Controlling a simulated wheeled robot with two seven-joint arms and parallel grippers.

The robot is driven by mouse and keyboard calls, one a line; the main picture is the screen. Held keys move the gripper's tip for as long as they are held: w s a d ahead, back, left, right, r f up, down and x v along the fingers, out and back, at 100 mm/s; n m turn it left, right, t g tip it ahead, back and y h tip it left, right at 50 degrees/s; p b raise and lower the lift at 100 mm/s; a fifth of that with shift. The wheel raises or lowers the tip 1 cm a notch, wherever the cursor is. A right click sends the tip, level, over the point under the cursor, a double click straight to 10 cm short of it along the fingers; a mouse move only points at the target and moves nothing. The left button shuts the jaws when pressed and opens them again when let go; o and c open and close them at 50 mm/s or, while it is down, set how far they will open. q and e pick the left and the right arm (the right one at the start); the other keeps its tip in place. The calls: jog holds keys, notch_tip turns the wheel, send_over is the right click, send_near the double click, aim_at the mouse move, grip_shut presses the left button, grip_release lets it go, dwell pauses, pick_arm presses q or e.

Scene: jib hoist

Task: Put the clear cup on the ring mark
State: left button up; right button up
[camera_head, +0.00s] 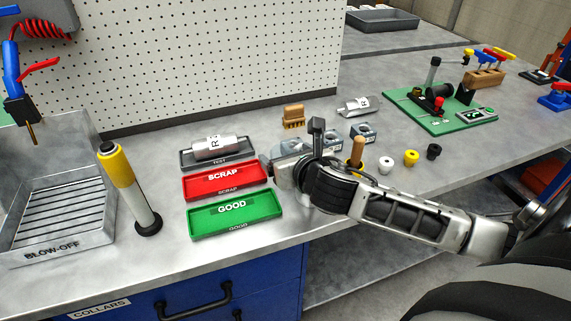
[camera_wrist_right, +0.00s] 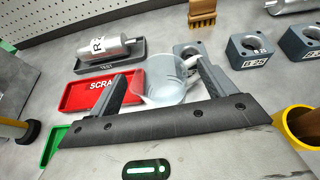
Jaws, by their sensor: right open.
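The clear cup (camera_wrist_right: 168,80) shows in the right wrist view as a see-through vessel on the grey bench. It lies between the two fingers of my right gripper (camera_wrist_right: 170,74), which are spread apart with a finger on either side; I cannot tell whether either touches it. In the head view my right gripper (camera_head: 280,161) is low over the bench, just right of the red SCRAP tray, and the cup is hard to make out there. I cannot make out the ring mark in either view. My left gripper is not in view.
Red SCRAP tray (camera_head: 225,194), green GOOD tray (camera_head: 235,231) and grey TEST tray (camera_head: 186,161) are left of my gripper. Grey blocks (camera_head: 362,133) and a brush (camera_head: 293,117) stand behind. A yellow-topped cylinder (camera_head: 122,172) stands left. Bare bench lies near the front edge.

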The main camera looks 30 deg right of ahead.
jog(key=c, duration=1.1)
jog(key=shift+r, duration=0.1)
